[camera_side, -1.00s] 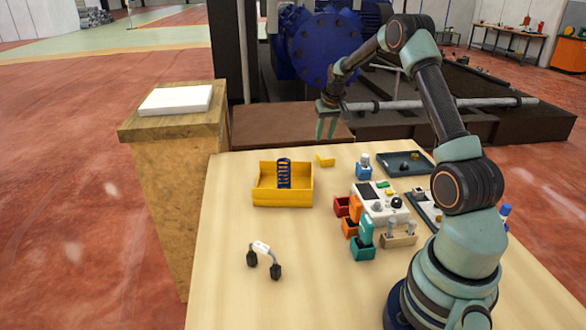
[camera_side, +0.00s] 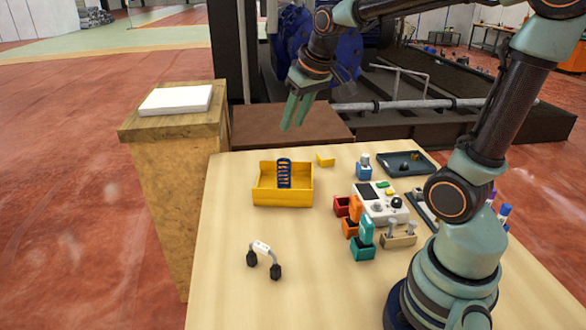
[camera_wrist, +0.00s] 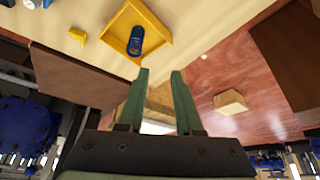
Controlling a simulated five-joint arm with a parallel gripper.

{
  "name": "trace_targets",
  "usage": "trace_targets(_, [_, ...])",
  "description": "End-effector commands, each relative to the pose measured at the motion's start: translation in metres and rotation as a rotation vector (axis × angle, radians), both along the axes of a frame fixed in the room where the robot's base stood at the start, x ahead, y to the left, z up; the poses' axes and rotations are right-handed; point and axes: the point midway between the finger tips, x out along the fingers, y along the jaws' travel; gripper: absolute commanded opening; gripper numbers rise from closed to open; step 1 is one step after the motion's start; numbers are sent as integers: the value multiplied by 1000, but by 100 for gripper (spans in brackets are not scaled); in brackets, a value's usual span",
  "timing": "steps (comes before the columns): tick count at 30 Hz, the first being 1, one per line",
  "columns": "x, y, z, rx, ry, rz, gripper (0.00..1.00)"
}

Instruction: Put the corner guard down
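A small yellow angled piece, which looks like the corner guard (camera_side: 326,160), lies on the table near its far edge, just right of the yellow bin. It also shows at the upper left of the wrist view (camera_wrist: 77,35). My gripper (camera_side: 293,122) is in the air beyond the table's far edge, above and left of the piece in the side view, and does not touch it. In the wrist view the green fingers (camera_wrist: 160,76) are apart with nothing between them.
The yellow bin (camera_side: 282,202) holds a blue coil (camera_side: 284,173). A headphone-like part (camera_side: 262,252) lies at front left. Coloured holders (camera_side: 362,248), a control box (camera_side: 380,204) and a dark tray (camera_side: 418,157) stand at right. A white slab (camera_side: 176,100) tops a wooden pedestal.

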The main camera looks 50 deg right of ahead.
Motion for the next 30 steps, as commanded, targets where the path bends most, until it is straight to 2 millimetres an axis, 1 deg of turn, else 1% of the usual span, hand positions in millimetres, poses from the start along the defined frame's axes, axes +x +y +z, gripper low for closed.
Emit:
trace_targets(1, [-14, 18, 4, -3, -15, 40, 34])
trace_targets(3, [-32, 38, 3, -5, -25, 85, 34])
trace_targets(6, [-55, 60, 0, -6, -39, 144, 34])
trace_targets(10, [-77, 78, -7, -6, -49, 198, 34])
trace_targets(12, [-84, 84, -10, -6, -53, 216, 34])
trace_targets(16, [-90, 88, -13, -6, -55, 229, 34])
trace_targets(30, [-90, 87, -12, -7, -55, 229, 34])
